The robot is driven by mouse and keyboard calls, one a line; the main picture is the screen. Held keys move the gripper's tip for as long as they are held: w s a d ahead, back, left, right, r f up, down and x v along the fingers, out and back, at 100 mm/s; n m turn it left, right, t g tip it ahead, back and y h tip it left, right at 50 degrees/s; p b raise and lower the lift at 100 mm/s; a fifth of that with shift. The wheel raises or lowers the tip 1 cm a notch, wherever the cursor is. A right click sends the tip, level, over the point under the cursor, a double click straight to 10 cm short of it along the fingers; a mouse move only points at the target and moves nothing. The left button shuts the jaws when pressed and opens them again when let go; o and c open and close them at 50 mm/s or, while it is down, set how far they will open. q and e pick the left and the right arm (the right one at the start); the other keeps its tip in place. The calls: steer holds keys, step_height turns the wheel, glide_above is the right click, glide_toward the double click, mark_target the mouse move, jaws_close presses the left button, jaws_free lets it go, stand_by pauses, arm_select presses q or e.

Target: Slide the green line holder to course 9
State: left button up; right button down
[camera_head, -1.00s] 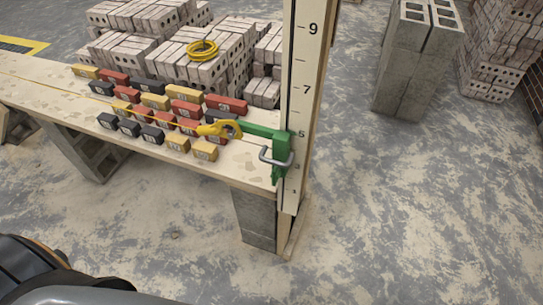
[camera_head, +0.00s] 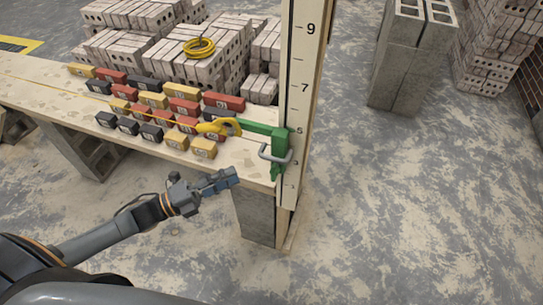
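The green line holder (camera_head: 281,147) sits on the upright marked pole (camera_head: 302,62) at the right end of the plank, with its upper part close to the 5 mark. The 9 mark is well above it. A grey metal handle (camera_head: 274,156) sticks out at its front. A yellow hook piece (camera_head: 220,126) is at its green arm, with a yellow line running left. My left gripper (camera_head: 231,178) is below and left of the holder, in front of the plank's edge, apart from the holder. Its finger opening is too small to judge. My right gripper is not in view.
The plank (camera_head: 45,98) carries several red, yellow and dark numbered blocks (camera_head: 151,132). A concrete block support (camera_head: 256,216) stands under its right end. Brick stacks (camera_head: 215,58) stand behind, and grey blocks (camera_head: 398,62) at the right. The floor right of the pole is clear.

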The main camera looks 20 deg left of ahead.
mark_target(272, 157)
arm_select(q)
steer(key=p+x, duration=0.2)
steer(key=x, duration=0.9)
steer(key=shift+w+r+p, duration=0.1)
steer(key=shift+w+p, duration=0.15)
steer(key=shift+p, duration=0.1)
steer(key=shift+w+d, duration=0.4)
steer(key=shift+d, duration=0.15)
jaws_close()
